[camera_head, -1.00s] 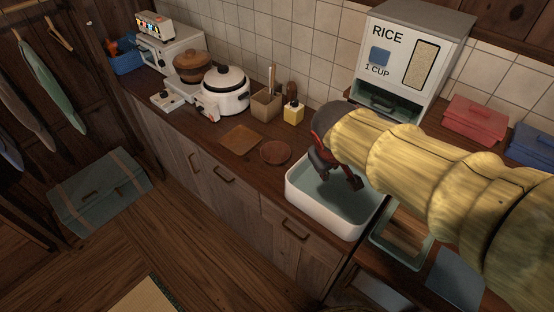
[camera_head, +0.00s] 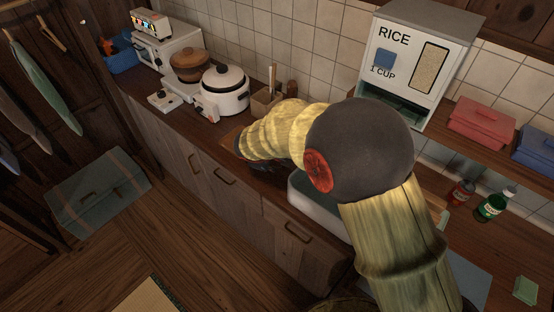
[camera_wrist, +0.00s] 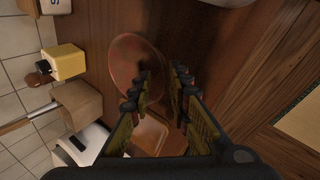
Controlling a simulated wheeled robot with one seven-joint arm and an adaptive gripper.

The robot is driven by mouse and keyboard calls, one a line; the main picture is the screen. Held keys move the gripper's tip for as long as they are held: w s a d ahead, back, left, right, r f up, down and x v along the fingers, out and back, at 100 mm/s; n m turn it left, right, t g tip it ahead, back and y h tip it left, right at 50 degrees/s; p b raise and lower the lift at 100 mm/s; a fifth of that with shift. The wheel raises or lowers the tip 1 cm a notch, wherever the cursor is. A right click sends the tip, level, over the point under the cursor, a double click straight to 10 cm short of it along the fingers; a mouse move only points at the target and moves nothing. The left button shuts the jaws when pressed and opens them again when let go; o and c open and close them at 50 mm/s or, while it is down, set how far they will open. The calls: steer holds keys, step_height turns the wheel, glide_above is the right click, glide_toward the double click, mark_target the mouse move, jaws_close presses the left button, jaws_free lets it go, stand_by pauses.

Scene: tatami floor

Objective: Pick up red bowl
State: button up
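The red bowl (camera_wrist: 128,58) is a round, shallow, reddish-brown dish on the dark wooden counter in the wrist view. My gripper (camera_wrist: 161,78) is open above the counter at the bowl's right edge. Its left finger overlaps the bowl in the picture and its right finger is just outside the rim. Nothing is held between the fingers. I cannot tell how high the fingertips are above the bowl. In the head view my arm hides the bowl and most of the gripper.
A yellow container (camera_wrist: 69,62) and a wooden utensil box (camera_wrist: 78,103) stand left of the bowl in the wrist view. A brown board (camera_wrist: 150,134) lies below it. The head view shows the white rice cooker (camera_head: 222,92), the sink (camera_head: 318,214) and the rice dispenser (camera_head: 413,62).

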steer(key=b+x, duration=0.1)
steer(key=x, duration=0.4)
steer(key=shift+w+a+b, duration=0.1)
steer(key=shift+b, duration=0.3)
steer(key=c, duration=0.4)
jaws_close()
